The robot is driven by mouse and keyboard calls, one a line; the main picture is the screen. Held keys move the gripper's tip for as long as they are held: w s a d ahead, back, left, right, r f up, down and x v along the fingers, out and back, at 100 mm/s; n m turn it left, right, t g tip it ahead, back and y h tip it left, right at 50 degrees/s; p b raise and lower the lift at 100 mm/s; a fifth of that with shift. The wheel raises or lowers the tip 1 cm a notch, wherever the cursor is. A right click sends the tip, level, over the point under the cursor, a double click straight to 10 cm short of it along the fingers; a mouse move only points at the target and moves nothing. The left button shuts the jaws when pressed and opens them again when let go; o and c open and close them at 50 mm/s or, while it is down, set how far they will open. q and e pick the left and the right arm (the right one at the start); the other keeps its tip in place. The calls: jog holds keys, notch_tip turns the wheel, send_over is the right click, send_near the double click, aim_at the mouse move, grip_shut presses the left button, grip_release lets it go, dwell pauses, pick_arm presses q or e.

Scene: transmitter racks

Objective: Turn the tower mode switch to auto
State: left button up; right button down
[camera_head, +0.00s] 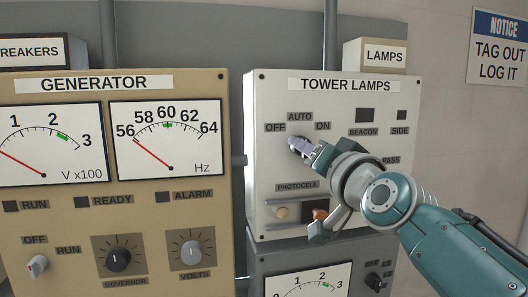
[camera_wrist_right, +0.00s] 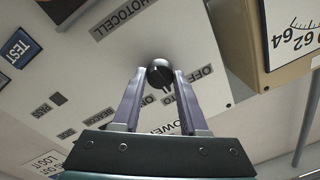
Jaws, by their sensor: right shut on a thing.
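The tower mode switch is a round black knob (camera_wrist_right: 159,73) on the white TOWER LAMPS panel (camera_head: 270,100). Its OFF, AUTO and ON labels show above my right gripper (camera_head: 299,145) in the head view. In the right wrist view, the two purple-grey fingers of this gripper (camera_wrist_right: 160,82) are shut on the knob, one on each side. In the head view the fingers and wrist hide the knob. I cannot tell clearly which label it points to. My left gripper is not in view.
The tan GENERATOR panel (camera_head: 222,130) with gauges and knobs stands to the left. Below my wrist are a PHOTOCELL label (camera_head: 297,187), a pale round part (camera_head: 282,213) and an orange part (camera_head: 320,214). A lower gauge panel (camera_head: 258,262) sits underneath.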

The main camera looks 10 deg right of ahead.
jog(key=shift+m, duration=0.3)
jog(key=shift+c, duration=2.2)
grip_release()
jog(key=s+b, duration=0.2)
jog(key=s, duration=0.8)
jog(key=shift+d+f, duration=0.2)
jog(key=shift+d, duration=0.15)
jog(key=shift+f, duration=0.1)
